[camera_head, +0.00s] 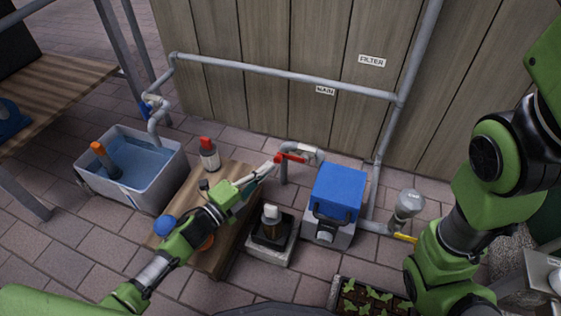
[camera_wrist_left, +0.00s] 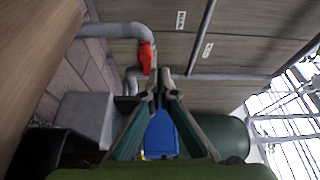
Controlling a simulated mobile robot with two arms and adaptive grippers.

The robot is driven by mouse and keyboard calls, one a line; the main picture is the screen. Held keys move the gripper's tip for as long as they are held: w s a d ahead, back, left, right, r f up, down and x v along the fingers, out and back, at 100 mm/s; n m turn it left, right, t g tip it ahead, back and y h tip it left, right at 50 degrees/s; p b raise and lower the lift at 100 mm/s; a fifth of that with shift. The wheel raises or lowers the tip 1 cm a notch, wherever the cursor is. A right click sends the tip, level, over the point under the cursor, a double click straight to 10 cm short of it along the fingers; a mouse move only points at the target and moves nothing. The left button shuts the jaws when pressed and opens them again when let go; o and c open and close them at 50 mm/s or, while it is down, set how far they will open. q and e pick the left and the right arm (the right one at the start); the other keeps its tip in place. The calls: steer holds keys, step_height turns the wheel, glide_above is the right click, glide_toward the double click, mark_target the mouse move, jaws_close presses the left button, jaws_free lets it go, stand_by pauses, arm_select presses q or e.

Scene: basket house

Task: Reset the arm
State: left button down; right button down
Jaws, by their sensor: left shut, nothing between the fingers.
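My left gripper (camera_head: 272,166) reaches over the wooden bench toward the pipe by the fence. Its fingers are shut and empty. Its tips show close to a red valve handle (camera_head: 290,158) on the grey pipe; I cannot tell whether they touch it. In the left wrist view the fingertips (camera_wrist_left: 164,76) meet just right of the red handle (camera_wrist_left: 146,58), with the blue-lidded box (camera_wrist_left: 161,135) behind them. My right arm (camera_head: 455,225) hangs down at the right of the head view; its gripper is not in view.
The wooden bench (camera_head: 228,250) holds a red-capped bottle (camera_head: 208,154) and a blue ball (camera_head: 164,226). A water tub (camera_head: 165,170) stands left. A dark device (camera_head: 272,232), the blue-lidded box (camera_head: 339,190) and a seedling planter (camera_head: 337,295) stand right of the bench.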

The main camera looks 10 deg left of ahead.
arm_select(q)
steer(key=shift+v, duration=1.75)
